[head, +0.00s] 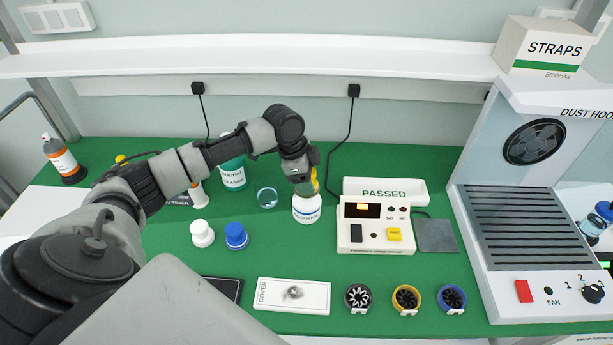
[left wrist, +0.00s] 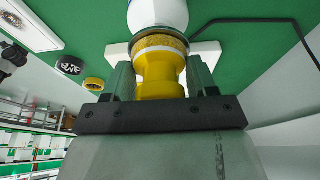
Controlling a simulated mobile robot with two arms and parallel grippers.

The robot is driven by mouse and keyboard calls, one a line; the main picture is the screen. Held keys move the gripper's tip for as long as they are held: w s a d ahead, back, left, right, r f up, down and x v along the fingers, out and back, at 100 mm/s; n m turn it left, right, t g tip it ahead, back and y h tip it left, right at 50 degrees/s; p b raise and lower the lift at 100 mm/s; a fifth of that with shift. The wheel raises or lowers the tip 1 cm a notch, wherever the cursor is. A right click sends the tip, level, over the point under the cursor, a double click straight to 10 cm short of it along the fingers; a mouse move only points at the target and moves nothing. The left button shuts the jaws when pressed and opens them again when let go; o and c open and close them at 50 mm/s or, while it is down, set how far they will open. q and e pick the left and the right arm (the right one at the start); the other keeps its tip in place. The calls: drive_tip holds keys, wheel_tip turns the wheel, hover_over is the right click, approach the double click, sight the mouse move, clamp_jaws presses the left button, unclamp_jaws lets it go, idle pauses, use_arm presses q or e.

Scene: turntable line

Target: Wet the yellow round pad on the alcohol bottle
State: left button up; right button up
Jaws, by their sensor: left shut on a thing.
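The white alcohol bottle (head: 307,212) stands upright on the green mat, left of the cream tester. In the left wrist view its white body (left wrist: 158,14) is at the top edge. My left gripper (head: 304,186) is directly above the bottle, pointing down. It is shut on the yellow round pad (left wrist: 160,72), gripping its yellow handle between both fingers. A bit of the yellow pad also shows beside the gripper in the head view (head: 315,181). The pad's wider end faces the bottle top and looks against it or very close; I cannot tell which. My right gripper is not in view.
A teal-labelled cleaner bottle (head: 233,177) and a clear round dish (head: 267,198) stand left of the alcohol bottle. White (head: 202,234) and blue (head: 236,236) knobbed pieces stand nearer. The tester (head: 374,226) is close on the right, with the PASSED tray (head: 412,192) behind it.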

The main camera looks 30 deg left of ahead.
use_arm(q)
drive_tip(key=shift+f, duration=0.5)
idle(0.7)
wheel_tip(320, 180, up, 7)
drive_tip(key=p, duration=0.7)
drive_tip(key=shift+r+p, duration=0.1)
drive_tip(key=shift+p, duration=0.2)
idle(0.6)
